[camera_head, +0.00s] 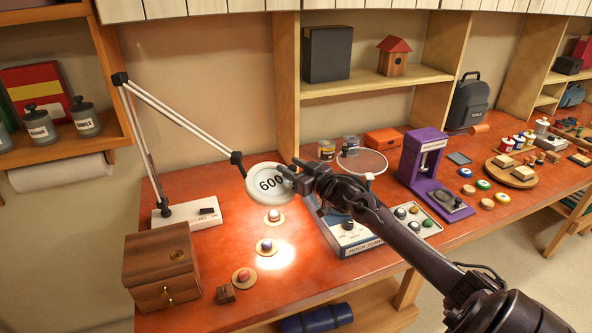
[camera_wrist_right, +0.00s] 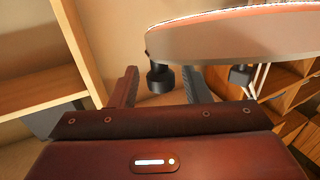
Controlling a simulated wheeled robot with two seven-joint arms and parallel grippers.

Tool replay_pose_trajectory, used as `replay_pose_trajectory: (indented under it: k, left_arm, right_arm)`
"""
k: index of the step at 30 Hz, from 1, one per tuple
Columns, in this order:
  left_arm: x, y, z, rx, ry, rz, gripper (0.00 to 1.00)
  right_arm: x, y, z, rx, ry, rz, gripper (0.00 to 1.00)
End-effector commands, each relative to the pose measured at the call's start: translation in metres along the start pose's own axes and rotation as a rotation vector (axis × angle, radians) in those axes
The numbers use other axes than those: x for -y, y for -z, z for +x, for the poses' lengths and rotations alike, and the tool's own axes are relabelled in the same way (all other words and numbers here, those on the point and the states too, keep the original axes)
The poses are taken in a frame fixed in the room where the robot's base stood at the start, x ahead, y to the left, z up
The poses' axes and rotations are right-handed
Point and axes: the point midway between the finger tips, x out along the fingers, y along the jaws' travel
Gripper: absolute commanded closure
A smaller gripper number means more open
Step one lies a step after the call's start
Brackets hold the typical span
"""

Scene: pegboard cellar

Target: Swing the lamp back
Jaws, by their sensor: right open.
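The desk lamp has a white base (camera_head: 195,213), thin white jointed arms and a round white head (camera_head: 262,196) marked 600. The head hangs over the left part of the red-brown bench and casts a bright spot on it. My right gripper (camera_head: 290,172) is at the head's right edge. In the right wrist view the lamp head (camera_wrist_right: 240,36) fills the top right, with a black knob (camera_wrist_right: 159,78) at its rim. The right gripper's open fingers (camera_wrist_right: 160,90) stand on either side of that knob, not visibly closed on it. My left gripper is out of view.
Under the lamp lie several small round pads with pieces on them (camera_head: 266,246). A wooden box (camera_head: 160,265) stands at the front left. A blue-grey device (camera_head: 345,235) sits under my right forearm, with a purple machine (camera_head: 425,170) further right. Shelves stand behind.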

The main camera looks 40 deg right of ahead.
Motion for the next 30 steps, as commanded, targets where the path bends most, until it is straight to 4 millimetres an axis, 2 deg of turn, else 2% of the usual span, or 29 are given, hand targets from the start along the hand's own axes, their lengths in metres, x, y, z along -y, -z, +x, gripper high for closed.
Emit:
replay_pose_trajectory:
  k: [18, 30]
  left_arm:
    - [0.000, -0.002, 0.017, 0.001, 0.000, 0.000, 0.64]
    - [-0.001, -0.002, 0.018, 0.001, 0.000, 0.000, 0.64]
  right_arm:
    - [-0.001, -0.004, -0.069, 0.004, 0.000, 0.001, 0.57]
    - [-0.001, -0.002, -0.076, 0.002, 0.000, 0.001, 0.57]
